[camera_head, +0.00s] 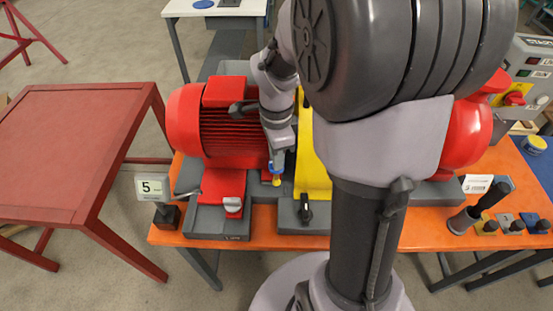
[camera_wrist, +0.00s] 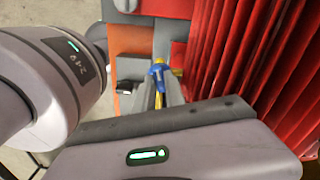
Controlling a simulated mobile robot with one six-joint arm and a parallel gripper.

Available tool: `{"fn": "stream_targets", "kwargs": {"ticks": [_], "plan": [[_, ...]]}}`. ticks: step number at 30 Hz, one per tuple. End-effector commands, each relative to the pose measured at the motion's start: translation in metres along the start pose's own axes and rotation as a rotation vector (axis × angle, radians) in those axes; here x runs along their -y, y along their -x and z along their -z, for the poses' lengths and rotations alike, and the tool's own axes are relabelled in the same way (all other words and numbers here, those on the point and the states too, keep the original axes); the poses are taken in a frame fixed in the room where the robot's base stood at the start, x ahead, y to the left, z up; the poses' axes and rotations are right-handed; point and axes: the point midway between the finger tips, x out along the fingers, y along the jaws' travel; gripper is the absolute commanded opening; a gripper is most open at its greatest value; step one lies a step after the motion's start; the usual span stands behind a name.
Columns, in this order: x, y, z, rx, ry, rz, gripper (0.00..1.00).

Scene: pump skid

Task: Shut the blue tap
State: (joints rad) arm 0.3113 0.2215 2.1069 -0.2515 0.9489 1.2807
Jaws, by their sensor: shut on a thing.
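The blue tap (camera_head: 277,172) is small, with a blue handle over a yellow body, and stands at the front of the red motor. In the wrist view its blue handle (camera_wrist: 157,74) shows near the middle, above a yellow part. My gripper (camera_head: 277,163) reaches down from above and is shut on the blue handle. The fingertips cover part of the handle, so its exact angle is hard to tell.
The red ribbed motor (camera_head: 230,133) is close on the left of my gripper, and a yellow guard (camera_head: 313,160) is on the right. A black-handled switch (camera_head: 305,209) and a red block (camera_head: 222,188) sit nearby on the orange bench. A red table (camera_head: 75,150) stands left.

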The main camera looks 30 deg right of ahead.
Motion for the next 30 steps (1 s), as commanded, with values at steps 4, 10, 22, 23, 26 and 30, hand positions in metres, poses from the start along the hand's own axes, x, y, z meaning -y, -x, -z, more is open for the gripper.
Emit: {"fn": "stream_targets", "kwargs": {"ticks": [4, 10, 22, 23, 26, 30], "plan": [[0.0006, -0.0012, 0.0001, 0.000, -0.109, 0.003, 0.00], [0.0005, -0.0005, -0.0001, 0.000, -0.228, 0.002, 0.00], [0.0004, 0.0005, -0.0001, 0.001, -0.332, 0.001, 0.00], [0.0004, 0.0005, -0.0001, 0.001, -0.334, 0.001, 0.00], [0.0004, 0.0007, -0.0001, 0.000, -0.338, 0.001, 0.00], [0.0004, 0.0008, 0.0000, 0.001, -0.339, 0.001, 0.00]]}}
